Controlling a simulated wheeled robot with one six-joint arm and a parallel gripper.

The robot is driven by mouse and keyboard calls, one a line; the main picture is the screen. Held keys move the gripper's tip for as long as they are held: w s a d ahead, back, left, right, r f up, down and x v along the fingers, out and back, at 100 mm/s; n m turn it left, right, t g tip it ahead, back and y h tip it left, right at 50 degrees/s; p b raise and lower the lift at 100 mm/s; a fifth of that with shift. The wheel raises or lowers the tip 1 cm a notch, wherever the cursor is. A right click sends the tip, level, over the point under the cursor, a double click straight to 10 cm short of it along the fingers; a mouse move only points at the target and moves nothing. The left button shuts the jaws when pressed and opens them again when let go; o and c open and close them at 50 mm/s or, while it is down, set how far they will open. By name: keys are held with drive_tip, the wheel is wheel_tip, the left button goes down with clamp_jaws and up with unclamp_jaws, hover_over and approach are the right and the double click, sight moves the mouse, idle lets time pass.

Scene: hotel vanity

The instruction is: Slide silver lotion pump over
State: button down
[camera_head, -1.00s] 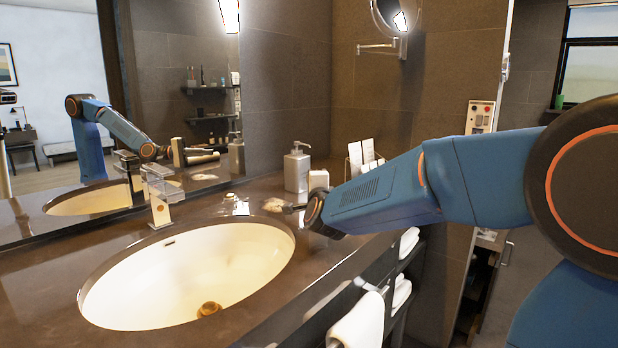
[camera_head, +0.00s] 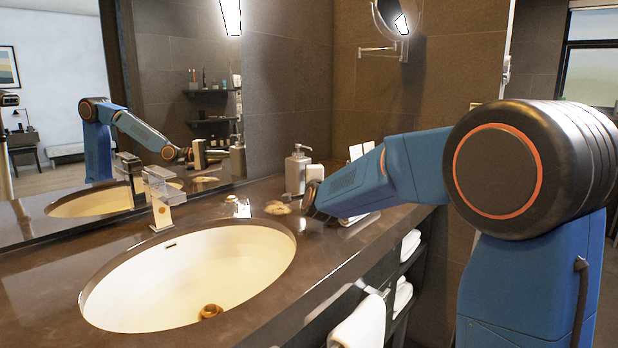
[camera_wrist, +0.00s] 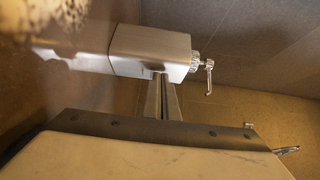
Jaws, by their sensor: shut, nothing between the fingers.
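The silver lotion pump (camera_head: 296,173) stands upright on the dark counter beyond the sink, near the mirror. In the wrist view its smooth metal body (camera_wrist: 150,50) fills the upper middle, with its pump head and nozzle to the right. My gripper (camera_head: 288,197) is low over the counter in front of the pump, mostly hidden behind my wrist. In the wrist view the narrow fingers of my gripper (camera_wrist: 161,92) are shut and empty, with their tips at the pump's side. I cannot tell whether they touch it.
A small beige item (camera_head: 278,208) lies on the counter close to my gripper. The sink (camera_head: 190,275) and faucet (camera_head: 163,195) are to the left. White cards (camera_head: 361,150) stand behind my arm. A mirror (camera_head: 180,60) lines the back.

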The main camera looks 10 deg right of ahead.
drive_tip(key=w+a, duration=0.6)
drive_tip(key=w, duration=0.1)
drive_tip(key=w+a, duration=0.3)
drive_tip(key=shift+w, duration=0.4)
drive_tip(key=shift+s, duration=0.15)
